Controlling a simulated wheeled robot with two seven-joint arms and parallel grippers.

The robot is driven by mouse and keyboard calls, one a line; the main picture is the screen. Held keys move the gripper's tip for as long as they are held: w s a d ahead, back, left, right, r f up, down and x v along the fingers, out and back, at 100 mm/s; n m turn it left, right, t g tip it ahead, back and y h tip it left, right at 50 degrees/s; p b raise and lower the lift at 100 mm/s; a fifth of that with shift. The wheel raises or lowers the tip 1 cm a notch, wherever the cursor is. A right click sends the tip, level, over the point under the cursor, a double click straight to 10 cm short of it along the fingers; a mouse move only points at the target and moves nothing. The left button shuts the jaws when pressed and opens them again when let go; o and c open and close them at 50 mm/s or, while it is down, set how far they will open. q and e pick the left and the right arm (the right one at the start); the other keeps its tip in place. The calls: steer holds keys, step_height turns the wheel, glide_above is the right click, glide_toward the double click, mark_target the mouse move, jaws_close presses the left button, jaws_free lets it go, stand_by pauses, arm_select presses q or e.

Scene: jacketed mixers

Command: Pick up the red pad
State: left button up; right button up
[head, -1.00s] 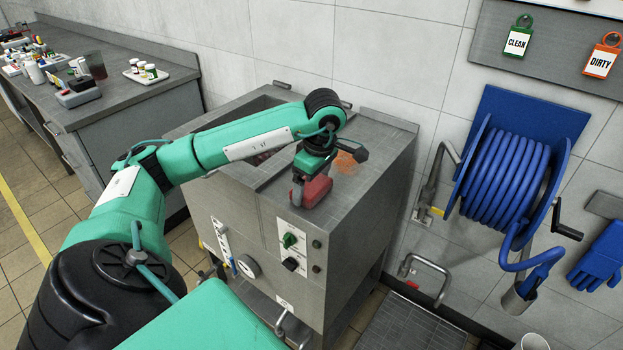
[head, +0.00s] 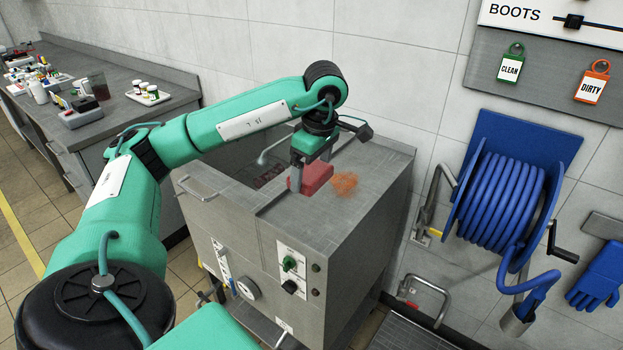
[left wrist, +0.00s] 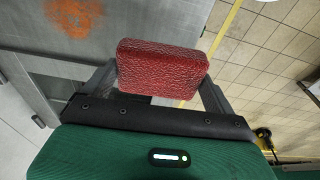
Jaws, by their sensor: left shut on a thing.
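The red pad (head: 318,177) is a small block with a rough face, over the grey metal top of the mixer housing (head: 345,215) in the head view. My left gripper (head: 298,178) reaches it from above and is shut on it. In the left wrist view the red pad (left wrist: 162,70) sits between the two fingers of my left gripper (left wrist: 160,88). It looks raised off the top, but the exact gap is hard to tell. My right gripper is not in view.
An orange stain (head: 344,185) marks the metal top beside the pad. An open well (head: 268,172) lies to its left. A blue hose reel (head: 500,190) hangs on the wall at right. A counter (head: 110,125) with bottles stands at left.

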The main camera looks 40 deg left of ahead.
mark_target(311, 171)
arm_select(q)
step_height(311, 171, up, 7)
steer(key=p, duration=0.2)
steer(key=shift+r+p, duration=0.2)
steer(key=shift+p, duration=0.1)
steer(key=shift+r, duration=0.55)
steer(key=shift+r+p, duration=0.25)
steer(key=shift+p, duration=0.05)
steer(key=shift+o, duration=0.9)
steer(key=shift+c, duration=0.5)
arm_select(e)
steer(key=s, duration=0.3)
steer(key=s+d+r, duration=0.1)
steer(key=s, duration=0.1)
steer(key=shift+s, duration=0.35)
